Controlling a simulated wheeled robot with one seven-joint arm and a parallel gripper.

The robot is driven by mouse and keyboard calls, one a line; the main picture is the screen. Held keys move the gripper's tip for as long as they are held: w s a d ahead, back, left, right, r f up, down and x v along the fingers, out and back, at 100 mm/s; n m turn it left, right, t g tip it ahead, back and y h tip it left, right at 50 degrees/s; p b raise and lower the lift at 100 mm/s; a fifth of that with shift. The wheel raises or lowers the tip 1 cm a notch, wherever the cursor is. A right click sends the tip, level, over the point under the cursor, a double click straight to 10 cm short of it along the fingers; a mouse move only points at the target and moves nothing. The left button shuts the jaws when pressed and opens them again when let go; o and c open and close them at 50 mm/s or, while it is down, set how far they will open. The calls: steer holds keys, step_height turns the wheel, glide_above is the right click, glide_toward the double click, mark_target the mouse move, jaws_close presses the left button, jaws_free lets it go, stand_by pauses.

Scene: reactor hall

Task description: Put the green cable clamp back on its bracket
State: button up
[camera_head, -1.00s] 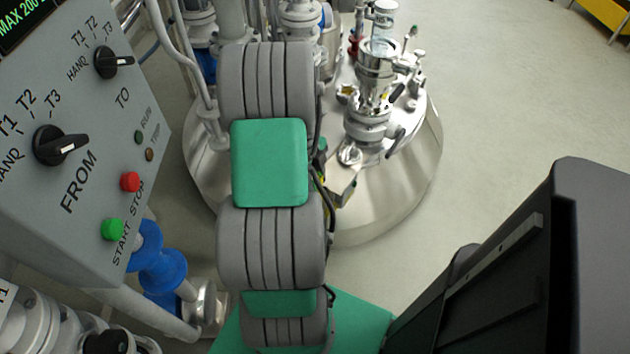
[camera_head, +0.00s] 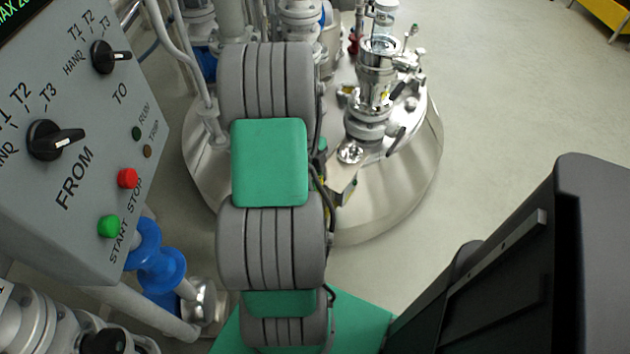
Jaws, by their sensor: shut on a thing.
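My own grey and green arm runs down the middle of the head view and covers what lies behind it. My gripper is hidden; I cannot see its fingers or anything between them. I cannot make out the green cable clamp or its bracket. Small dark, yellow and green parts show at the right edge of the arm, too small and covered to name.
A grey control panel (camera_head: 92,190) with knobs and buttons stands close at left. A steel vessel (camera_head: 410,190) with fittings stands behind the arm. Blue valve parts (camera_head: 160,265) are below the panel. A dark cabinet-like body (camera_head: 510,290) fills the lower right.

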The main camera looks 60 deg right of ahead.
steer(key=o, duration=1.1)
steer(key=shift+f, duration=0.1)
steer(key=shift+c, duration=0.2)
step_height(320, 180, up, 8)
steer(key=w+p, duration=0.1)
steer(key=shift+w+f, duration=0.15)
steer(key=shift+w, duration=0.1)
